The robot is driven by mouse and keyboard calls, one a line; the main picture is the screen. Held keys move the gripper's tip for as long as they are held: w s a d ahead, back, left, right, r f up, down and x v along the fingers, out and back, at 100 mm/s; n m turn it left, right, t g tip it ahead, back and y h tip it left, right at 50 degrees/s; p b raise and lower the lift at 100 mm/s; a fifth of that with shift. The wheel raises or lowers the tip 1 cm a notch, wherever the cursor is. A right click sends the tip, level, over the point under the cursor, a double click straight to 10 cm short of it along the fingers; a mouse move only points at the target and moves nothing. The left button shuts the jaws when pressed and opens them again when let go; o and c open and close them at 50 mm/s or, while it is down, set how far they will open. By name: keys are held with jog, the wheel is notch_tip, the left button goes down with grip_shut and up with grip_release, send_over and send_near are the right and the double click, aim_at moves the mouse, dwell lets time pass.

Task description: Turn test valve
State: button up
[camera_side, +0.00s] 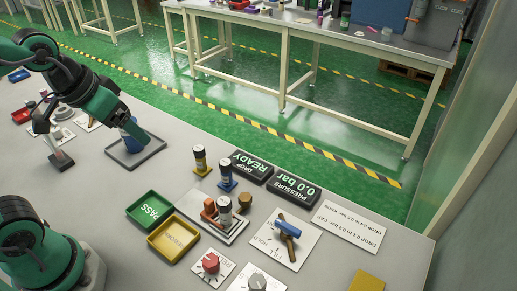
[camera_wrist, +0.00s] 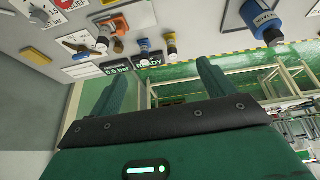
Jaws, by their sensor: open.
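The test valve (camera_side: 287,229) has a blue body and a tan lever, on a white plate lettered FILL and HOLD at the right of the bench. In the wrist view the valve (camera_wrist: 80,46) is at the upper left, beyond my fingers. My gripper (camera_side: 122,118) is at the left in the side view, far from the valve, over a grey tray (camera_side: 137,157). A blue column partly hidden by the gripper stands in that tray. In the wrist view my gripper (camera_wrist: 155,88) has its two fingers wide apart with nothing between them; the blue column (camera_wrist: 262,20) is outside them.
A fixture (camera_side: 212,218) holding a column stands left of the valve. Displays (camera_side: 292,188) read READY and PRESSURE 0.0 bar behind it. Two capped columns (camera_side: 200,160), a green PASS tray (camera_side: 149,210), a yellow tray (camera_side: 173,238) and a red knob (camera_side: 211,262) are nearby.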

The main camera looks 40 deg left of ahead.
jog(key=w+d+g, duration=0.2)
jog(key=w+d, duration=0.4)
jog(key=g, duration=0.3)
send_near(288, 226)
jog(key=shift+w+a+f, duration=0.1)
jog(key=shift+a+f, duration=0.05)
jog(key=shift+a, duration=0.05)
jog(key=shift+d+f, duration=0.3)
jog(key=shift+d, duration=0.05)
jog(key=shift+f, duration=3.9)
